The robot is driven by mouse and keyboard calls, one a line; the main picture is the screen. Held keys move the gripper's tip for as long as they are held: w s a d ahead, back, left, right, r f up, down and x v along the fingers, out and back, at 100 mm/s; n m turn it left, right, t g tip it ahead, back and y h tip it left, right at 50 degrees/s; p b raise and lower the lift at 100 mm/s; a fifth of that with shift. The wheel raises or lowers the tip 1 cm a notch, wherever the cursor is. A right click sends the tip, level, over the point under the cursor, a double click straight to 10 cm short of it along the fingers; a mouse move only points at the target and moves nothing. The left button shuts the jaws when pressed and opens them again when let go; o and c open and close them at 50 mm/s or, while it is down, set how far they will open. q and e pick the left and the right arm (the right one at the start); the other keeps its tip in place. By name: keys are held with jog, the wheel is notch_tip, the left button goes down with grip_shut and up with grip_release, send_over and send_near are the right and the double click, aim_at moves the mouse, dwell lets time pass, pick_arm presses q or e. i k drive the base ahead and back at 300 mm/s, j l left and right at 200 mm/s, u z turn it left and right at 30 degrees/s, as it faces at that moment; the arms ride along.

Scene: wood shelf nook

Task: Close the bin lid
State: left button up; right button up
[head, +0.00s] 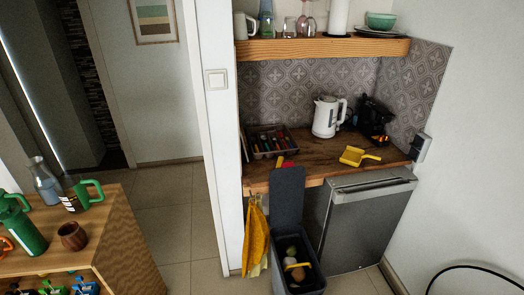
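The dark grey bin (312,283) stands on the floor below the counter, at the lower middle of the head view. Its lid (288,197) is open and stands upright at the back of the bin, in front of the counter edge. Several rounded items, some pale, lie inside the bin, with a yellow piece (297,266) near the front. The bin's lower part is cut off by the picture's bottom edge. Neither of my grippers shows in this view.
A yellow-and-white towel (255,238) hangs left of the bin. A grey appliance door (365,225) is to the right. The wooden counter (325,153) above holds a white kettle (327,117) and yellow dustpan-like item (357,156). A wooden cabinet (130,235) stands at left; tiled floor between is clear.

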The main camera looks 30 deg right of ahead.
aim_at(287, 182)
jog(key=i+z, duration=0.1)
jog(key=z, duration=1.4)
